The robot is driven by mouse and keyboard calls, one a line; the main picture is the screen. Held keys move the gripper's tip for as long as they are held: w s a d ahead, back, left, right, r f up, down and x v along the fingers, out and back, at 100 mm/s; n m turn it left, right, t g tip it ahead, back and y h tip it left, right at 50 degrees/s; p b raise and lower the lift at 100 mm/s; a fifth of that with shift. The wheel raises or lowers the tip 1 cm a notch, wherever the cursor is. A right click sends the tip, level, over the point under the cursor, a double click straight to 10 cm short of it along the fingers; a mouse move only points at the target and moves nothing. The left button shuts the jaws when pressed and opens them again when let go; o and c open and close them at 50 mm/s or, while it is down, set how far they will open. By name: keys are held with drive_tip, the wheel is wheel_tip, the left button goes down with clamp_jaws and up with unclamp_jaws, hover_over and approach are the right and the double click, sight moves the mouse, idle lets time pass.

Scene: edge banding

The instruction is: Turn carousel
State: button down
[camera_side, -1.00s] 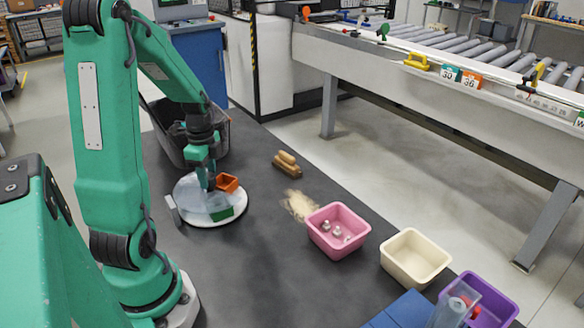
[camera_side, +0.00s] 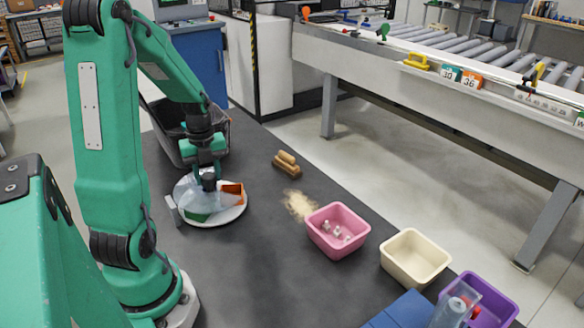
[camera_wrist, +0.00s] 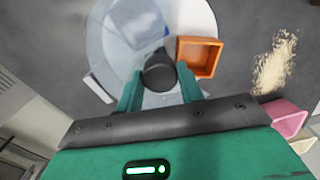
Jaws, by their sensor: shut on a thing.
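The carousel (camera_side: 232,213) is a round white disc with a clear cover (camera_side: 190,190) over part of it, on the dark bench. An orange square bin (camera_side: 232,193) sits at the uncovered part, and it also shows in the wrist view (camera_wrist: 199,57). A green bin (camera_side: 196,217) shows through the clear cover at the front left. My gripper (camera_wrist: 160,85) is shut on a dark round knob (camera_wrist: 159,72) at the carousel's middle. In the side view my gripper (camera_side: 208,176) is directly above the disc and partly hides the knob.
Pink (camera_side: 337,230), cream (camera_side: 415,258) and purple (camera_side: 480,300) bins stand farther right. A grey waste bin (camera_side: 175,140) stands close behind the carousel. The bench between carousel and pink bin is mostly clear.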

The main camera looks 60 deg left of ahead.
drive_tip(key=m, duration=0.4)
drive_tip(key=shift+r, duration=0.1)
idle(0.3)
drive_tip(key=c, duration=0.9)
unclamp_jaws()
drive_tip(key=shift+r, duration=0.1)
drive_tip(key=shift+r, duration=3.8)
drive_tip(key=shift+c, duration=0.5)
